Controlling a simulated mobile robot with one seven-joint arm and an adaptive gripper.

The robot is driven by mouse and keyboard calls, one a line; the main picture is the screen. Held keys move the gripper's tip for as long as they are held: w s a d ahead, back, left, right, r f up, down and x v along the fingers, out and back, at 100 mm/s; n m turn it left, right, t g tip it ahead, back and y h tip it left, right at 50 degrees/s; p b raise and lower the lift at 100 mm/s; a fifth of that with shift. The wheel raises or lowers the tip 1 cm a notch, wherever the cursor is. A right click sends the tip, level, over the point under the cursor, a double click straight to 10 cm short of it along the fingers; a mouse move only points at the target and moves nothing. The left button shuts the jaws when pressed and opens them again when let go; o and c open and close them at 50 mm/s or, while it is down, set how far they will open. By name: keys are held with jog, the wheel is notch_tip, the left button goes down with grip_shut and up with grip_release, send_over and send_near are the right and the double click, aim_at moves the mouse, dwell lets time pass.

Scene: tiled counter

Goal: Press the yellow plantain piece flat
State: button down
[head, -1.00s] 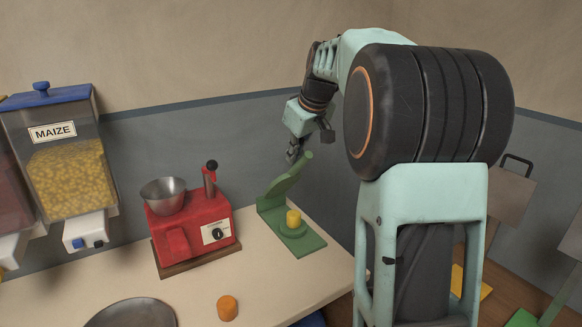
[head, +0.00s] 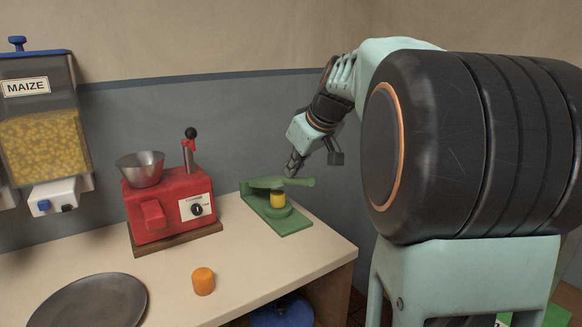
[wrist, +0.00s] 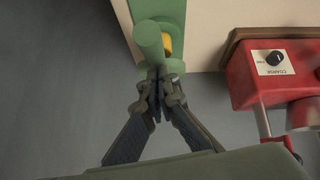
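The yellow plantain piece (head: 278,200) stands upright, still tall, on the round pad of a green press (head: 290,224). The press's lever (head: 268,182) is lowered, roughly level, and lies over the top of the piece, apparently touching it. My gripper (head: 292,169) is above the lever's handle end, fingers pointing down. In the wrist view its fingertips (wrist: 158,82) are together, at or against the green handle (wrist: 150,40), with no handle visible between them. A sliver of the yellow piece (wrist: 167,45) shows beside the lever; the rest is hidden.
An orange piece (head: 203,281) lies on the counter (head: 245,265) near a dark round plate (head: 88,304). A red grinder (head: 170,205) with a metal bowl stands left of the press. A maize dispenser (head: 42,130) hangs on the wall. The counter ends right of the press.

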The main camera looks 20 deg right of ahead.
jog(key=shift+s+d+f+b, duration=0.1)
jog(key=shift+s+f+b, duration=0.2)
jog(key=shift+f, duration=0.25)
jog(key=shift+s+f+b, duration=0.2)
jog(key=shift+f+b, duration=0.1)
jog(key=shift+f, duration=0.2)
